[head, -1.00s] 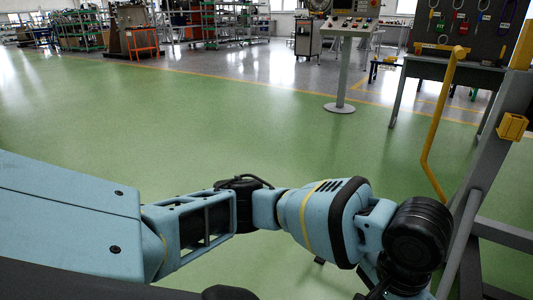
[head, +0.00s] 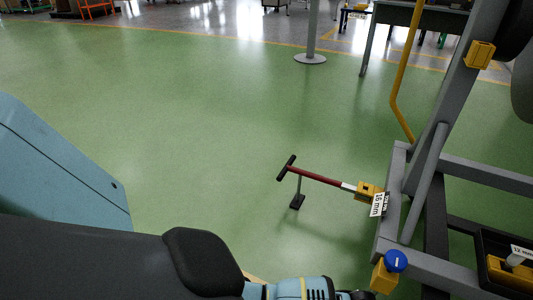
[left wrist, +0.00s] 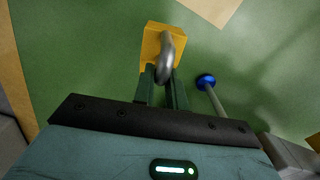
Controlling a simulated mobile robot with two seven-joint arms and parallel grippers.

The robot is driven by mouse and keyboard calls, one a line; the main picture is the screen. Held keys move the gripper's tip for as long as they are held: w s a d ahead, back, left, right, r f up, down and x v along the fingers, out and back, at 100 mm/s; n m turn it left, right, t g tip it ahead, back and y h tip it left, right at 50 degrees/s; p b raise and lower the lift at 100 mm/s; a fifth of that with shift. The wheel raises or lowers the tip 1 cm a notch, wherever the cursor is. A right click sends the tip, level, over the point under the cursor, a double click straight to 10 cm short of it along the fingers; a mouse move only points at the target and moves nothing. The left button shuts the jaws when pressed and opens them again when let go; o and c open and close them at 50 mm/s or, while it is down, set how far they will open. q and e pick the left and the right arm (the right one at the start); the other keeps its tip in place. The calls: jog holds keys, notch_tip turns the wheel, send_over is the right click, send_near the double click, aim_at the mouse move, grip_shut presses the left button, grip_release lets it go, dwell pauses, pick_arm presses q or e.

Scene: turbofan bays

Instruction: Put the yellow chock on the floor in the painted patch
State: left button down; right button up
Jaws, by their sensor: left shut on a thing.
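The yellow chock (left wrist: 152,46) with a curved grey metal handle (left wrist: 166,62) shows in the left wrist view, above the green floor. My left gripper (left wrist: 164,76) is shut on it at the handle. How high the chock hangs above the floor is hard to tell. A tan painted patch (left wrist: 212,10) on the floor is cut off by the top edge of that view, beyond the chock and to its right. My right gripper is not in view.
A grey frame stand (head: 386,238) stands at the right, with a blue knob (head: 395,261) and a yellow block. A red-handled T-bar (head: 318,177) sticks out from it. A blue-ended rod (left wrist: 206,82) is right of my fingers. Open green floor (head: 200,130) lies left.

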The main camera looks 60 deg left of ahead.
pick_arm(q)
jog(key=s+d+f+m, duration=0.1)
jog(key=s+f+m, duration=0.1)
jog(key=s+f, duration=0.4)
jog(key=shift+d+f+m+b, duration=0.15)
jog(key=shift+f+m+b, duration=0.2)
jog(key=shift+f, duration=0.5)
jog(key=s+a+f+b, duration=0.1)
jog(key=s+a, duration=0.3)
jog(key=a, duration=1)
jog(key=shift+s+f, duration=0.15)
jog(key=shift+a, duration=0.1)
